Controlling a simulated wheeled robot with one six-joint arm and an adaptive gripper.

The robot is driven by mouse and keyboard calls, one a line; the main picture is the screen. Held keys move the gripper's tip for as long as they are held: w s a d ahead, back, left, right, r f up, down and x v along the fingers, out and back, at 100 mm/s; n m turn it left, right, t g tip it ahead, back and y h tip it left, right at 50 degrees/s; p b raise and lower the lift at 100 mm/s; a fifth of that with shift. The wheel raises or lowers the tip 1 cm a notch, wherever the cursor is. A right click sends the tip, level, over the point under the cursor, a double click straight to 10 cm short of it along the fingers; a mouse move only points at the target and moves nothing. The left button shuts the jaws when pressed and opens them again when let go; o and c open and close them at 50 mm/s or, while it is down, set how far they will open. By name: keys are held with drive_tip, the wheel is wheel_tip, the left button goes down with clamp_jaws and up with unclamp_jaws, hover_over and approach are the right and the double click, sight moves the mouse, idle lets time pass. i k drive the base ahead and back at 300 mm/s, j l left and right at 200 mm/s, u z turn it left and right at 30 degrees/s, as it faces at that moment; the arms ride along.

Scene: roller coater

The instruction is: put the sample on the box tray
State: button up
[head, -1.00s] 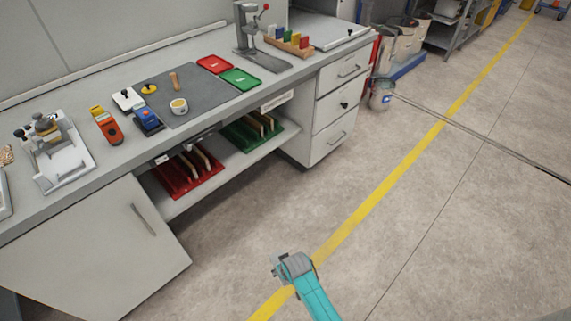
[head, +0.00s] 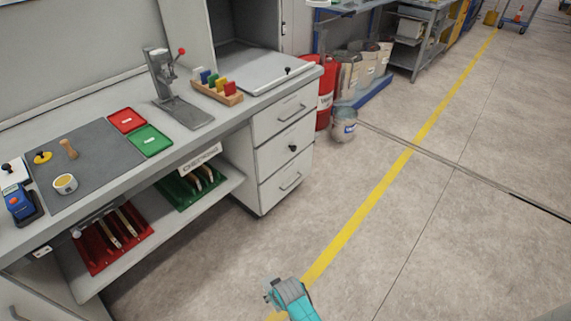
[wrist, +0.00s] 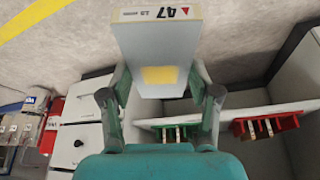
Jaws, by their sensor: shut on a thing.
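The sample (wrist: 158,45), a pale flat panel with a yellow patch and a "47" label on its edge, is between the two fingers of my gripper (wrist: 161,82) in the wrist view. My gripper is shut on it. In the head view my gripper (head: 284,292) is low at the bottom, over the floor and away from the bench; the sample is not clear there. A red tray (head: 127,120) and a green tray (head: 151,140) lie flat on the bench. I cannot tell which thing is the box tray.
Below the benchtop (head: 110,185), a red rack (head: 98,258) and a green rack (head: 180,192) hold panels. A drawer unit (head: 283,150) stands right of them. A bucket (head: 343,125) and red drum (head: 326,95) stand beyond. Floor right of the bench is clear.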

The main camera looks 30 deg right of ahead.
sight(276, 67)
drive_tip(key=i+l, duration=0.1)
drive_tip(key=l, duration=0.3)
drive_tip(key=i+l, duration=0.1)
drive_tip(key=l, duration=0.35)
drive_tip(key=i+l, duration=0.1)
drive_tip(key=l, duration=0.3)
drive_tip(key=i+l, duration=0.1)
drive_tip(key=l, duration=0.75)
drive_tip(key=i, duration=0.05)
